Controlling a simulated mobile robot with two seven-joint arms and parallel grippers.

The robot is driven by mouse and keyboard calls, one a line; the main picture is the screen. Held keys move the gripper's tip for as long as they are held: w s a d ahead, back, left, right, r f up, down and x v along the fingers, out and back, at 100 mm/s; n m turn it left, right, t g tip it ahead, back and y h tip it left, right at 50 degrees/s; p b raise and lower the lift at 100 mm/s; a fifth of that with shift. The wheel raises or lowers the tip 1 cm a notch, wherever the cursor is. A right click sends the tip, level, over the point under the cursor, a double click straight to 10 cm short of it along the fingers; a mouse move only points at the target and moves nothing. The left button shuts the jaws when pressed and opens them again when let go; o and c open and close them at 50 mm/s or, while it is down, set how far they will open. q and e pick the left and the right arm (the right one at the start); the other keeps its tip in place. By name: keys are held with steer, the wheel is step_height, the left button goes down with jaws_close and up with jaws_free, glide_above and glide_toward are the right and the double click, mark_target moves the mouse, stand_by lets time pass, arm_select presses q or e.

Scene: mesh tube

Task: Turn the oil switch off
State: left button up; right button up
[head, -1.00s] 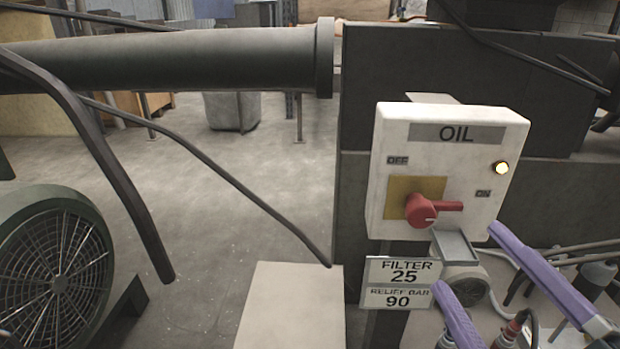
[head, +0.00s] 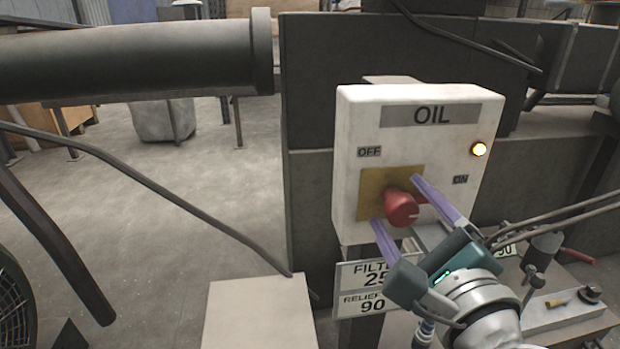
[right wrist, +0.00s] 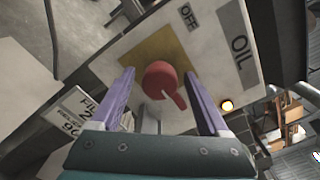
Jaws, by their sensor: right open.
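The white oil switch box (head: 450,152) carries an OIL label, an OFF label at upper left, an ON label at right and a glowing lamp (head: 479,149). Its red knob (head: 399,208) sits on a yellow plate (head: 370,184); the handle points right, towards ON, partly hidden behind a finger. My right gripper (head: 396,200) is open, its purple fingers on either side of the knob. In the right wrist view the red knob (right wrist: 160,80) sits between the spread fingers, its handle towards the right finger; I cannot tell whether they touch. My left gripper is out of view.
A sign (head: 362,288) hangs below the box. A pale block (head: 260,315) stands at lower left of it. A thick dark pipe (head: 130,62) crosses the upper left, with thin dark bars below. Bench items and cables lie at right. Open floor shows at left.

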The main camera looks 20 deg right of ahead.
steer(key=shift+w, duration=0.1)
jaws_close()
stand_by(0.6)
